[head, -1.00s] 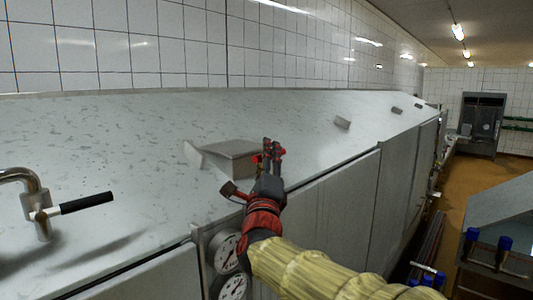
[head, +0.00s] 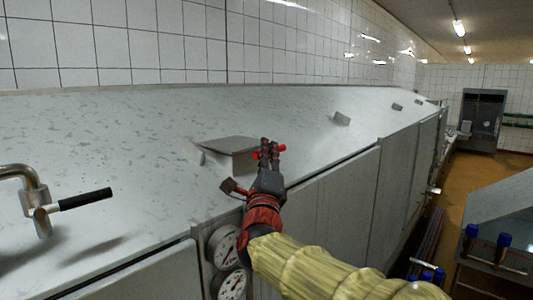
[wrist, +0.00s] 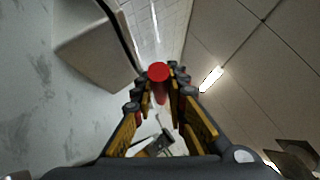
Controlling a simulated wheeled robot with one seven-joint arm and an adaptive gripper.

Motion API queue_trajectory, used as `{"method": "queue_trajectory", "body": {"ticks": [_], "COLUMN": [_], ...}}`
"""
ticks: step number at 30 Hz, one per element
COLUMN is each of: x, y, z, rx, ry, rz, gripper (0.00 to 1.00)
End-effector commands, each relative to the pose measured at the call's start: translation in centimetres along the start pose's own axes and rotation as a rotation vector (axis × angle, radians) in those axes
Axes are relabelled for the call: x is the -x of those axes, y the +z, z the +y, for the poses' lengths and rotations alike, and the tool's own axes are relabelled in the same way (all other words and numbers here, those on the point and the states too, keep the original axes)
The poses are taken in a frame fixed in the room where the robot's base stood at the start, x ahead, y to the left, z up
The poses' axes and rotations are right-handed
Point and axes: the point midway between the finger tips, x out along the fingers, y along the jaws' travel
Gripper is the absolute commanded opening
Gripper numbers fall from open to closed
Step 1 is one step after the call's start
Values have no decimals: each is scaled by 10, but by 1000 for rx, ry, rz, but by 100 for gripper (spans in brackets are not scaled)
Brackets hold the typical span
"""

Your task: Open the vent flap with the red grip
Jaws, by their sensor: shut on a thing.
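The vent flap (head: 232,144) is a grey metal plate on a small box-like housing on the sloping pale cover, in the middle of the head view. Its plate stands tilted up above the slope, with a dark shaded side below it. In the wrist view its pale side and dark edge (wrist: 110,35) are at upper left. The red grip shows as a round red end (wrist: 158,72) between my fingertips, and as red bits (head: 283,149) at the fingers in the head view. My gripper (head: 269,148) is shut on it at the flap's right side. The fingers hide most of the grip.
A tap with a black lever (head: 85,199) stands at left. Round gauges (head: 224,248) are on the front panel below my wrist. Similar small flaps (head: 342,118) lie farther along the cover. A table with blue-capped parts (head: 504,242) is at right.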

Motion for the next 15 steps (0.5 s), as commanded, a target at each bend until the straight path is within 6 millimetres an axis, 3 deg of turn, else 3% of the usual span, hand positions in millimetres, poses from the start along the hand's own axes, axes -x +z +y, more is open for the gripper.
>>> {"method": "queue_trajectory", "body": {"ticks": [15], "x": [-3], "y": [3], "z": [-5], "rx": [-3], "ry": [-2], "rz": [0], "gripper": [0]}}
